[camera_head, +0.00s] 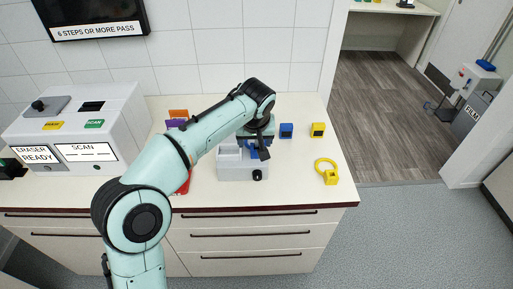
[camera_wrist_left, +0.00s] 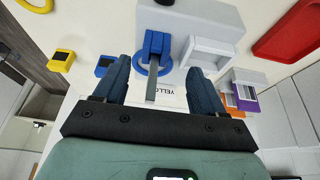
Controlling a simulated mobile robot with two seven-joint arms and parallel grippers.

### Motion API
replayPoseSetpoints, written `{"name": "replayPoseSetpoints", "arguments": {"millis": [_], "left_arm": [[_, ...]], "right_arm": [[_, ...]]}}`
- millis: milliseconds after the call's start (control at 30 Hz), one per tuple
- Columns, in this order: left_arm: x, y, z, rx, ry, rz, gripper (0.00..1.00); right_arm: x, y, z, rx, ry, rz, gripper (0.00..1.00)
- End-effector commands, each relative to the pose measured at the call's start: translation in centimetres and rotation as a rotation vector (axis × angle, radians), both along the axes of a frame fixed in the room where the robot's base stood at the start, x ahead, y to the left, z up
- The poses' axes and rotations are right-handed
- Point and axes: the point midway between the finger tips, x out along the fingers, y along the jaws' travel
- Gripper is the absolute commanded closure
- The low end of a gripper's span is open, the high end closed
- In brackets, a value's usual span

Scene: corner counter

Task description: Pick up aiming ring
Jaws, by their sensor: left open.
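A yellow aiming ring (camera_head: 325,163) with a yellow block lies near the counter's right end. Part of it shows at the top left corner of the left wrist view (camera_wrist_left: 38,4). A blue ring (camera_wrist_left: 140,66) with a blue block and a grey bar lies beside a light grey box (camera_wrist_left: 212,16). My left gripper (camera_head: 258,152) reaches over the counter by that box. In the left wrist view its open fingers (camera_wrist_left: 158,75) stand on either side of the blue ring, with no visible grip on it. In the head view the blue ring is mostly hidden. My right gripper is not seen.
A blue cube (camera_head: 286,130) and a yellow cube (camera_head: 318,129) stand right of the gripper. Orange (camera_head: 178,113) and purple (camera_head: 174,123) pieces and a red tray (camera_wrist_left: 287,35) are left in the head view. A white scanner (camera_head: 85,125) fills the counter's left. A partly covered label reads "YELLO".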

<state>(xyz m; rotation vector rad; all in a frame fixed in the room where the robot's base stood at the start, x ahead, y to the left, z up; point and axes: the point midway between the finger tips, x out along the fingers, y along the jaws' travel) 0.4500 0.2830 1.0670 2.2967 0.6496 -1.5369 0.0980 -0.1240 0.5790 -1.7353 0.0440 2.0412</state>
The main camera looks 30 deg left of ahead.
Motion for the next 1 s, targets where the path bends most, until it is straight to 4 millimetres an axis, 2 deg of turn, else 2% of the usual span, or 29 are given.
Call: {"name": "replayPoseSetpoints", "arguments": {"millis": [167, 500, 700, 733, 767, 900, 1000], "left_arm": [[0.4, 0.1, -0.8, 0.000, 0.000, 0.000, 0.30], [2.2, 0.7, -4.9, 0.000, 0.001, 0.000, 0.30], [2.3, 0.7, -4.9, 0.000, -0.001, 0.000, 0.30], [2.3, 0.7, -4.9, 0.000, -0.001, 0.000, 0.33], [2.3, 0.7, -4.9, 0.000, -0.001, 0.000, 0.43], [2.3, 0.7, -4.9, 0.000, -0.001, 0.000, 0.88], [2.3, 0.7, -4.9, 0.000, -0.001, 0.000, 0.90]], "right_arm": [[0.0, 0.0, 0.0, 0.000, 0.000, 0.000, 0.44], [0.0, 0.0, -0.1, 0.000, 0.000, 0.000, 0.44], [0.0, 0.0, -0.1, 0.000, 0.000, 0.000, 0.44], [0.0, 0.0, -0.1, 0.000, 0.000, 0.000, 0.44], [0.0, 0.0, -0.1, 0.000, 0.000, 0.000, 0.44], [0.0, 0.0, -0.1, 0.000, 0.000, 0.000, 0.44], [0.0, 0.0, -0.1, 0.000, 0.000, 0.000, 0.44]]}}
